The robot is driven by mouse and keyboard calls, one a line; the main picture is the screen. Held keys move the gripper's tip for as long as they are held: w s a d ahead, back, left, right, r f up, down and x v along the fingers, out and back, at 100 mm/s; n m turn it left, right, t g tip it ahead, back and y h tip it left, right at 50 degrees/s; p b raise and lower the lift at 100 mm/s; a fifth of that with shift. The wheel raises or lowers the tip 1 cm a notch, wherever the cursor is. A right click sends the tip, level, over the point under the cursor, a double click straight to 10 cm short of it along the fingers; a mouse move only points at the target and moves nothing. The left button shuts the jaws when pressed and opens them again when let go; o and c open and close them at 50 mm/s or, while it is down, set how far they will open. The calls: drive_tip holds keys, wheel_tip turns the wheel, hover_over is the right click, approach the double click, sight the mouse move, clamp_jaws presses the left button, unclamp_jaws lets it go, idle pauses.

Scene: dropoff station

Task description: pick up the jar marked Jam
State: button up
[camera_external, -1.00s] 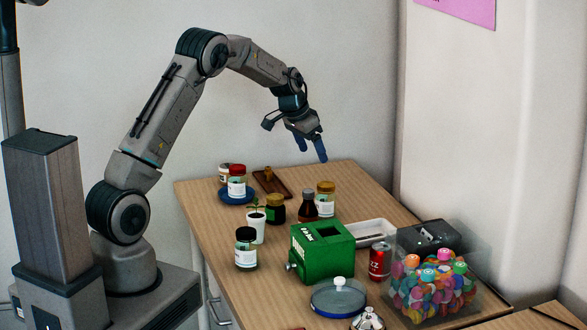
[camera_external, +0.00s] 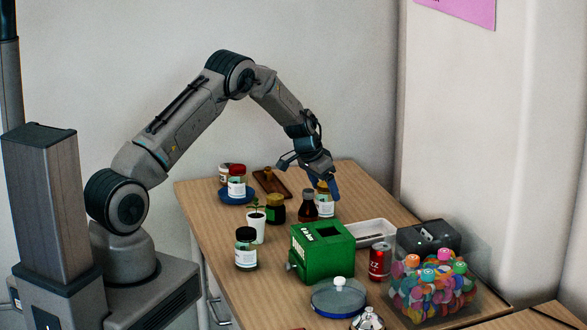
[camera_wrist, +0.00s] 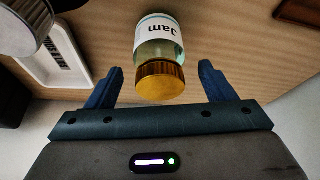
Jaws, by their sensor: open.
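The jar marked Jam (camera_wrist: 159,50) stands on the table, with a gold lid and a white label, in the middle of the wrist view. In the external view the jam jar (camera_external: 325,206) is partly hidden behind my gripper. My gripper (camera_wrist: 160,85) is open, with one blue finger to each side of the lid. In the external view my gripper (camera_external: 325,188) is low over the back of the table at the jar. The wrist view does not make clear how far the fingers reach down past the lid.
A dark bottle (camera_external: 308,207) stands close left of the jar. A white tray (camera_external: 372,233) and green box (camera_external: 322,254) are in front. A wooden board (camera_external: 270,184), blue plate (camera_external: 233,197) with jars, and dark green jar (camera_external: 275,210) are leftward. The wall is behind.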

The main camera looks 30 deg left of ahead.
drive_tip(key=shift+w+d+f, duration=0.15)
drive_tip(key=shift+w+f, duration=0.1)
drive_tip(key=shift+f, duration=0.4)
drive_tip(key=c, duration=1.2)
drive_tip(key=shift+o, duration=0.2)
